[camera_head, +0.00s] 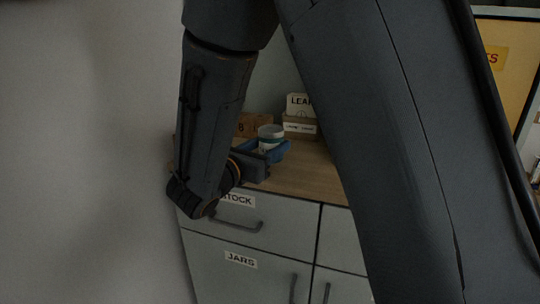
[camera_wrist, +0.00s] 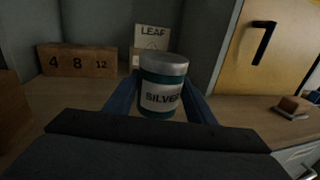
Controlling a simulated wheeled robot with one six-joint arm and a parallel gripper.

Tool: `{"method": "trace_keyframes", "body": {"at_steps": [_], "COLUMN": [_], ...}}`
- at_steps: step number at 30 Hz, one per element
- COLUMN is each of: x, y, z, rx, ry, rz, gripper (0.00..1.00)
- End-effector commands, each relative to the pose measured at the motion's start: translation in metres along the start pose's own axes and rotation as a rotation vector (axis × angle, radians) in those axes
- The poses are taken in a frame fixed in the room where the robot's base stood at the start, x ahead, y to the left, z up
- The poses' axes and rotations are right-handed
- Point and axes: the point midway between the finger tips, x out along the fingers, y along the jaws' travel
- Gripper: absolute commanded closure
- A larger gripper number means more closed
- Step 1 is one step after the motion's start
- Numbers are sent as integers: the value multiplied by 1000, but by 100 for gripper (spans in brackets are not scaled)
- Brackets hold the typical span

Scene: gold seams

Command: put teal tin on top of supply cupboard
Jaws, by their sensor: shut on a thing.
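The teal tin (camera_wrist: 163,72) has a grey lid and a white label reading SILVER. It stands upright between the blue fingers of my gripper (camera_wrist: 160,105), which is shut on it. In the head view the tin (camera_head: 270,133) shows as a small pale and teal can in my gripper (camera_head: 268,150), over the wooden top of a grey drawer unit. Whether the tin touches that top is hidden by the gripper. No thing in view is labelled as the supply cupboard; a yellow door (camera_wrist: 265,45) stands at the right, with a partly cut-off sign in the head view.
The wooden worktop (camera_head: 305,178) bears a block marked 4, 8, 12 (camera_wrist: 77,61) and a LEAF box (camera_wrist: 152,38) behind the tin. A small brown object (camera_wrist: 295,105) lies at the right. Drawers marked STOCK (camera_head: 237,199) and JARS (camera_head: 241,260) are below. My arm hides much of the head view.

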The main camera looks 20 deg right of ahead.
Motion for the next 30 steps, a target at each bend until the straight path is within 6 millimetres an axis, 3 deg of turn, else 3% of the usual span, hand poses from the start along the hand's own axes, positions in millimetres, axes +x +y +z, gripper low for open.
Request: {"method": "trace_keyframes", "body": {"at_steps": [5,17,18,20,30], "x": [0,0,0,0,0], "y": [0,0,0,0,0], "z": [-24,-29,-28,-28,-26], "rx": [-2,-1,-1,-1,0], "ry": [-1,-1,0,0,0], "rz": [0,0,0,1,0], "gripper": [78,78,43,33,31]}}
